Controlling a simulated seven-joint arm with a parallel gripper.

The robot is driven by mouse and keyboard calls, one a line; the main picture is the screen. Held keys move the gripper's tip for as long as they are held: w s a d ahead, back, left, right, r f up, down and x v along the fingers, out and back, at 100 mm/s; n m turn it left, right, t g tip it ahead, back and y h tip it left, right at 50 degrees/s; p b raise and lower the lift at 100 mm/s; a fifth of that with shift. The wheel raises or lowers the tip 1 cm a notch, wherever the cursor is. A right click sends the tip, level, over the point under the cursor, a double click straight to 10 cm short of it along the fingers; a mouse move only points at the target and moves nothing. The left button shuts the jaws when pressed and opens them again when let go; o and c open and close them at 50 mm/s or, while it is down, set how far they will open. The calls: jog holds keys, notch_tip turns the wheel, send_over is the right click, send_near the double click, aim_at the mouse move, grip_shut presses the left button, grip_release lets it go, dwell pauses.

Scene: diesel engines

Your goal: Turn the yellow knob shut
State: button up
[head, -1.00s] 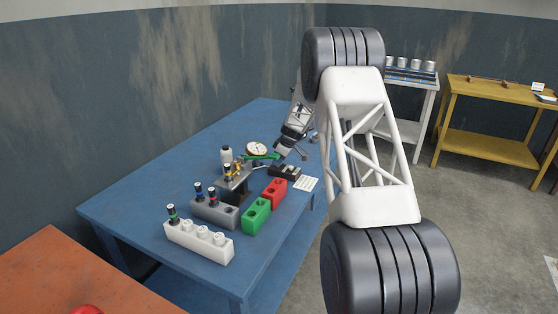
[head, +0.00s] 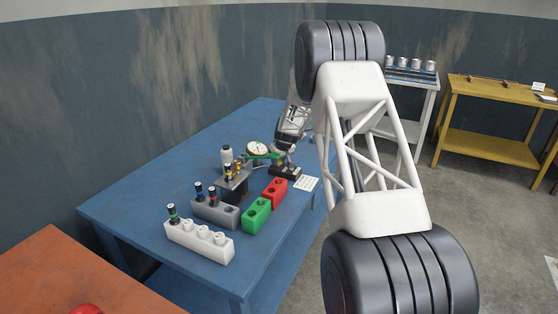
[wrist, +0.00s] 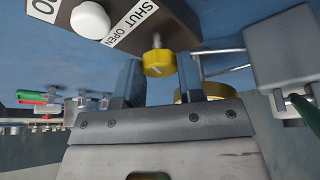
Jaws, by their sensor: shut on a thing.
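The yellow knob (wrist: 158,63) sits on a short stem in the wrist view. A plate labelled SHUT and OPEN (wrist: 138,24) lies to its upper left. My gripper (wrist: 160,70) has one finger on each side of the knob and is shut on it. In the head view my gripper (head: 283,147) is low over the far right part of the blue table, beside the green handle. I cannot make out the knob in the head view.
A white dial gauge (head: 258,147) and green handle (head: 262,156) stand close to my gripper. Grey (head: 215,212), white (head: 200,241), green (head: 257,216) and red (head: 275,192) blocks stand nearer on the blue table (head: 130,205). A white button (wrist: 90,20) shows near the label.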

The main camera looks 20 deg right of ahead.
jog(key=shift+m+h, duration=0.3)
jog(key=shift+m, duration=0.6)
jog(key=o, duration=0.9)
jog(key=shift+v, duration=3.9)
jog(key=shift+a, duration=0.1)
